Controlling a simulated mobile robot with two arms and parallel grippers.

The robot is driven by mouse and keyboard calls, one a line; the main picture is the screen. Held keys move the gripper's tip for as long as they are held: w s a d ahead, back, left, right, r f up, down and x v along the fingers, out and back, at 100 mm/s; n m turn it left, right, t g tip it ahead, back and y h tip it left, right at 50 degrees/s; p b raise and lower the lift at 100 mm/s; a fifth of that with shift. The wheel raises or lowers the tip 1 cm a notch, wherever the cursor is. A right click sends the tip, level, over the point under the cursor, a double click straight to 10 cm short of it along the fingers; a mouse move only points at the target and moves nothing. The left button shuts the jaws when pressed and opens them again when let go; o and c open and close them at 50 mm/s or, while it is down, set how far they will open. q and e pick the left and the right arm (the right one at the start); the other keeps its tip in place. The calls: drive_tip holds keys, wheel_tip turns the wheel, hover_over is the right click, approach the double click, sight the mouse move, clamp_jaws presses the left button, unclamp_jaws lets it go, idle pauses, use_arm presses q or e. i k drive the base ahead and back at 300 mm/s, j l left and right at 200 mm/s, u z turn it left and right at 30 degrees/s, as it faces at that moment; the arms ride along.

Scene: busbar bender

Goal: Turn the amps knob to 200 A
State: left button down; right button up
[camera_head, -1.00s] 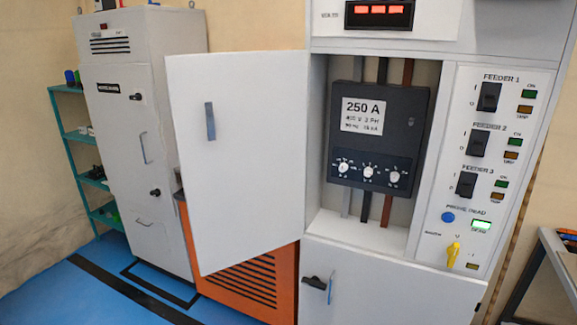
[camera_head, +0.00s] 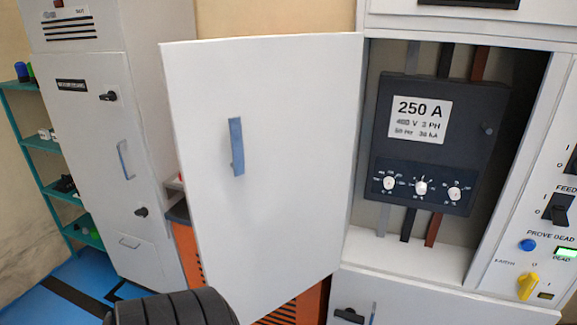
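The black breaker unit (camera_head: 442,140) sits inside the open cabinet bay, with a white label reading 250 A. Its lower panel carries three white knobs in a row: a left knob (camera_head: 389,183), a middle knob (camera_head: 421,187) and a right knob (camera_head: 454,194). Small markings ring each knob, but they are too small to read, so I cannot tell which is the amps knob or where it points. Neither of my grippers shows. A dark ribbed part of my arm shows at the bottom edge, well left of the knobs and apart from them.
The white cabinet door (camera_head: 275,150) stands open to the left of the bay, with a blue-grey handle (camera_head: 237,147). The right-hand panel has a black feeder switch (camera_head: 558,209), a blue button (camera_head: 527,245) and a yellow switch (camera_head: 527,286). The space before the knobs looks clear.

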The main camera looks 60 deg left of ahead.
sight(388, 182)
drive_tip(key=j, duration=0.7)
drive_tip(key=k+j+z, duration=0.1)
drive_tip(key=j, duration=0.6)
drive_tip(key=k+j, duration=0.1)
drive_tip(key=j, duration=0.65)
drive_tip(key=k+j, duration=0.1)
drive_tip(key=j, duration=0.6)
drive_tip(key=i+l+u, duration=0.2)
drive_tip(key=l, duration=0.4)
drive_tip(key=l+u, duration=0.25)
drive_tip(key=l, duration=0.35)
